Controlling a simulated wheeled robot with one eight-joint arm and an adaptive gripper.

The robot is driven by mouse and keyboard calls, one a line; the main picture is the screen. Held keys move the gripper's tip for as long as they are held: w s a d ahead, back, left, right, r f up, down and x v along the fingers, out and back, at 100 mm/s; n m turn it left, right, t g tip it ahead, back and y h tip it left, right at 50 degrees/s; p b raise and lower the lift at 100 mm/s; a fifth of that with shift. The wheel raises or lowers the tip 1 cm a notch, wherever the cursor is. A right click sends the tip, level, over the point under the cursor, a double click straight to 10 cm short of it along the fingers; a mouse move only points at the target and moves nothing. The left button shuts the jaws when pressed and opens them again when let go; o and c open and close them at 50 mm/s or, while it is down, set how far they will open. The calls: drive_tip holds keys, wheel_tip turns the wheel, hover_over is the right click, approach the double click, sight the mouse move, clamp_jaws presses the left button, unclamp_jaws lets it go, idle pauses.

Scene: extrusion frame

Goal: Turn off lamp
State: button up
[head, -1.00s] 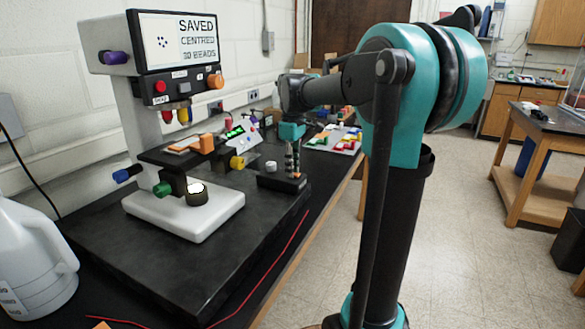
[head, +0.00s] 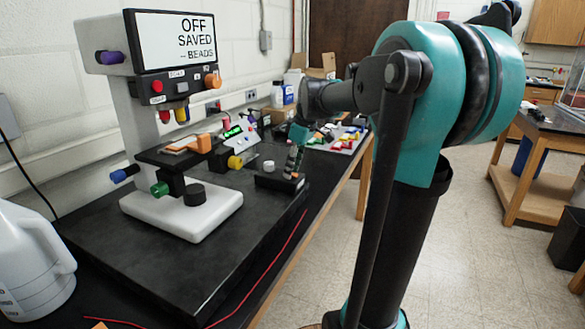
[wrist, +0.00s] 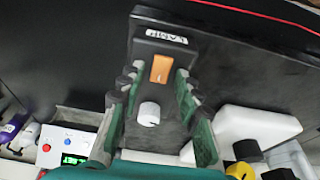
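The lamp's control box (wrist: 160,65), black with a "LAMP" label, an orange rocker switch (wrist: 160,69) and a white knob (wrist: 149,114), lies between my gripper's fingers in the wrist view. My gripper (wrist: 154,88) is open, its green and dark fingers apart on either side of the switch. Whether they touch the box I cannot tell. In the head view the gripper (head: 294,160) points down at the box (head: 279,183). The microscope (head: 182,212) has a dark round lamp (head: 195,195) on its base. Its screen (head: 178,40) reads OFF, SAVED, -- BEADS.
A white jug (head: 30,265) stands at the left front. A red cable (head: 262,272) runs along the black bench. A small panel with a green display (head: 233,132) and a tray of coloured pieces (head: 345,138) lie farther back.

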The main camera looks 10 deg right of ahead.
drive_tip(key=shift+r, duration=0.1)
drive_tip(key=v, duration=1.1)
drive_tip(key=shift+r, duration=0.4)
drive_tip(key=shift+s+d, duration=0.1)
drive_tip(key=shift+s, duration=0.05)
